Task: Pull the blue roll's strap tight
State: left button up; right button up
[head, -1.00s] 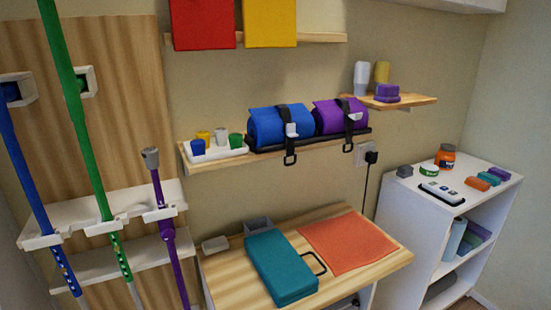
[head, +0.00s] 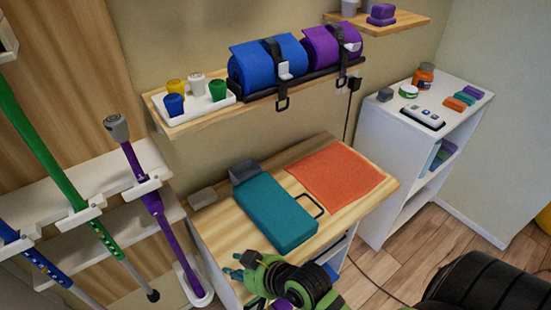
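The blue roll (head: 250,66) lies on a dark rack on the wall shelf. A black strap (head: 274,50) goes over it, with a white buckle (head: 285,70) at the front. The strap's free end hangs below the rack edge and finishes in a dark loop (head: 282,104). My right gripper (head: 234,265) is low in front of the wooden table, well below and apart from the strap. Its fingertips look spread with nothing between them. My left gripper is not in view.
A purple roll (head: 322,45) with a similar strap sits beside the blue one. A white tray (head: 190,116) of small cups stands to its left. Below, a teal case (head: 275,219) and an orange mat (head: 335,174) lie on the table (head: 220,222). Poles stand at left.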

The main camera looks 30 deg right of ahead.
aim_at(283, 98)
jog(key=w+d+r+m+t+h, duration=0.1)
jog(key=w+d+r+m+t, duration=0.1)
jog(key=w+r+m+t, duration=0.6)
jog(key=w+d+r+m+t+h, duration=0.15)
jog(key=w+r+m+t, duration=0.3)
jog(key=r, duration=0.55)
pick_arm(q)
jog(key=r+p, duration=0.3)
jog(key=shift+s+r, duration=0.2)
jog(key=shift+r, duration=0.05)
pick_arm(e)
jog(key=w+d+r+m+g+h, duration=0.1)
jog(key=d+r+m+g+h, duration=0.2)
jog(key=d+m+h, duration=0.6)
jog(key=w+d+r+m+g+h, duration=0.2)
jog(key=d+r+m+g+h, duration=0.1)
jog(key=d+m+h, duration=0.6)
jog(key=shift+w+d+m+g+h, duration=0.15)
jog(key=shift+w+m+g+h, duration=0.25)
jog(key=shift+m+g, duration=0.6)
jog(key=shift+s+r+m+t, duration=0.1)
jog(key=shift+s+m+t, duration=0.05)
jog(key=shift+m+t, duration=0.1)
grip_shut()
